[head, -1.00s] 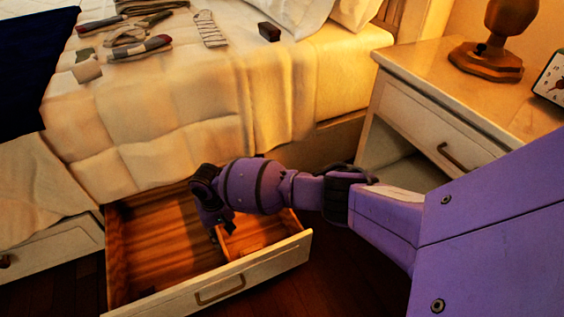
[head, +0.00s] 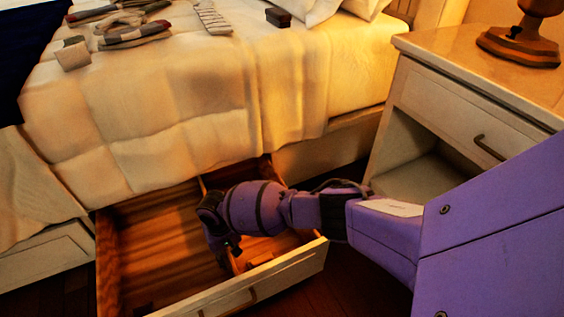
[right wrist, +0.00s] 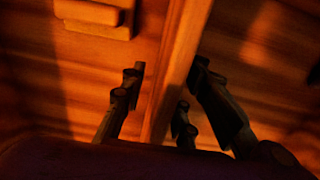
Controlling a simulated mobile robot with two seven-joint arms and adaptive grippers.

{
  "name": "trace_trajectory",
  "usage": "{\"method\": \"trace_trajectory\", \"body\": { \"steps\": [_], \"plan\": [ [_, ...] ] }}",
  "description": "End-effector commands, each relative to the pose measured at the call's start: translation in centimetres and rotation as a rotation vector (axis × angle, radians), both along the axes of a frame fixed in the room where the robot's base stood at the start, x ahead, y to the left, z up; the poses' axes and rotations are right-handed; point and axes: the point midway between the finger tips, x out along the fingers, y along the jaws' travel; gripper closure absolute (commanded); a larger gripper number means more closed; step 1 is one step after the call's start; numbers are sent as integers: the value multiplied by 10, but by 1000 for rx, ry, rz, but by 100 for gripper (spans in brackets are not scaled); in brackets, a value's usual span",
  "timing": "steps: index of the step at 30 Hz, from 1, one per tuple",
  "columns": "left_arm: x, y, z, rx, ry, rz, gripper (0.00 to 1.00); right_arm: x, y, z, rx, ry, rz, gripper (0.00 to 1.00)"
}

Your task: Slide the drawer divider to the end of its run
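The drawer (head: 108,262) under the bed is pulled open. A thin wooden divider (head: 236,263) stands inside it, running from back to front. It also shows in the right wrist view as an upright strip (right wrist: 180,58). My right gripper (head: 232,246) points down into the drawer at the divider. In the right wrist view its dark fingers (right wrist: 168,98) stand on both sides of the divider. A gap shows on the left side; the right-hand fingers are closer to it, and contact cannot be told. The gripper hides the divider's middle in the head view. My left gripper is out of view.
A small wooden block (right wrist: 95,14) shows left of the divider in the right wrist view. The bed (head: 170,100) overhangs the drawer's back. A nightstand (head: 440,90) stands at the right. The drawer's left compartment looks clear.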

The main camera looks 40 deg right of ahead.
Motion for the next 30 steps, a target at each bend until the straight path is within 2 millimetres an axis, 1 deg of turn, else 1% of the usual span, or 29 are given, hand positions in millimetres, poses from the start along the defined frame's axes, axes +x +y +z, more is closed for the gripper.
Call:
{"method": "trace_trajectory", "body": {
  "steps": [1,5,6,12,24,26,30],
  "plan": [
    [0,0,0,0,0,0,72,4,2,2,1,-6,1,72],
    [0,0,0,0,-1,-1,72,4,2,3,1,-6,2,72],
    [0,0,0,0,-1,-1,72,4,2,3,1,-6,2,73],
    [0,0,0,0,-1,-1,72,4,2,3,1,-6,2,99],
    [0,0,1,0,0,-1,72,3,3,3,3,-5,2,100],
    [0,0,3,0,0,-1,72,1,5,3,3,-5,2,100],
    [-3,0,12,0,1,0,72,-7,16,6,6,-5,3,100]
  ]
}}
